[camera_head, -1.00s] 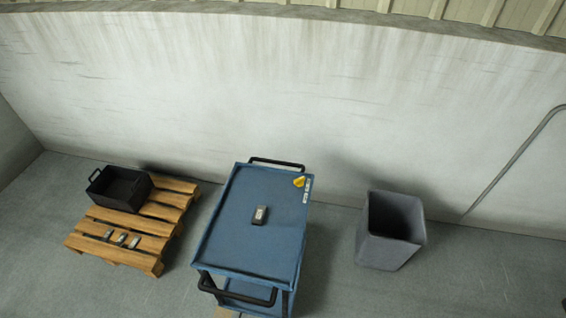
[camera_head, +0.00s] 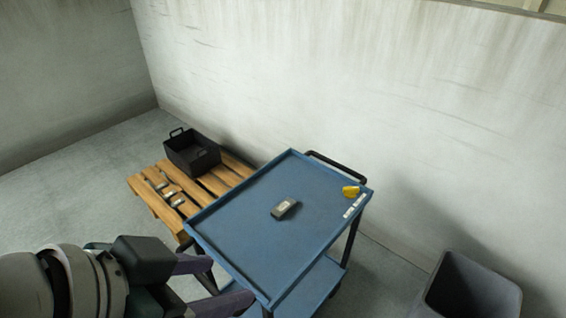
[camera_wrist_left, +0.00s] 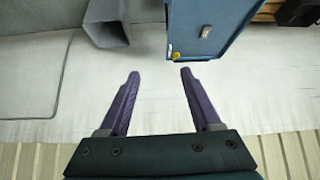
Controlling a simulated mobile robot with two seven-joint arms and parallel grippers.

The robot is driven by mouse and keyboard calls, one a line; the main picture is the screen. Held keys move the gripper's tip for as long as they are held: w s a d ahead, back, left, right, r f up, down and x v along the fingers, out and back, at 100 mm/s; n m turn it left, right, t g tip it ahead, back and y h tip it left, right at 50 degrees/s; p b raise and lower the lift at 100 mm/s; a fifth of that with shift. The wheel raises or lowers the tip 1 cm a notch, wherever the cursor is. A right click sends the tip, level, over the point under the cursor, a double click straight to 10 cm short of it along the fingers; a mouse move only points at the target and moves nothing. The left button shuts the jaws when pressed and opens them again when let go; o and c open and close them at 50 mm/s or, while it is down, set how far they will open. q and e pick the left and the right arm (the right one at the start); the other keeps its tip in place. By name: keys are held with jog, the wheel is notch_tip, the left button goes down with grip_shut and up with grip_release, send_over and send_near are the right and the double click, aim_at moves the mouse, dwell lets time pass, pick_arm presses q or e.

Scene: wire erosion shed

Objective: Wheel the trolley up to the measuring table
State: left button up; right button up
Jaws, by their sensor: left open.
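The blue trolley (camera_head: 300,215) stands on the floor in the middle of the head view, with a flat rimmed top and a lower shelf. A black handle (camera_head: 338,166) shows at its far end; its near end is partly hidden by my left arm. A small grey device (camera_head: 285,208) and a yellow item (camera_head: 350,191) lie on the top. My left gripper (camera_head: 229,282) is open and empty at the trolley's near end; contact cannot be told. The left wrist view shows its two spread purple fingers (camera_wrist_left: 159,74) with the trolley (camera_wrist_left: 215,12) beyond. No measuring table shows. My right gripper is out of view.
A wooden pallet (camera_head: 147,196) sits left of the trolley, bearing a black bin (camera_head: 194,158) and several small metal pieces. A grey waste bin (camera_head: 470,288) stands right of the trolley. A wall runs behind. Floor at the left is clear.

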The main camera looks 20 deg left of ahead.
pick_arm(q)
jog(key=w+d+f+t+h+b, duration=0.1)
jog(key=w+f+t+b, duration=0.15)
jog(key=f+b, duration=1.5)
jog(key=w+f+t+h+b, duration=0.2)
jog(key=w+f+b, duration=0.1)
jog(key=f+b, duration=1.4)
jog(key=w+a+f+t+b, duration=0.1)
jog(key=a+f+t+b, duration=0.1)
jog(key=f+b, duration=1.4)
jog(key=w+a+f+t+h+b, duration=0.1)
jog(key=a+f+b, duration=0.3)
jog(key=f+b, duration=1.1)
jog(key=shift+w+f+m+t+b, duration=0.4)
jog(key=shift+w+t+b, duration=0.3)
jog(key=shift+b, duration=0.5)
jog(key=shift+a+r, duration=0.1)
jog(key=b+x, duration=0.5)
jog(key=x, duration=0.5)
jog(key=shift+c, duration=0.3)
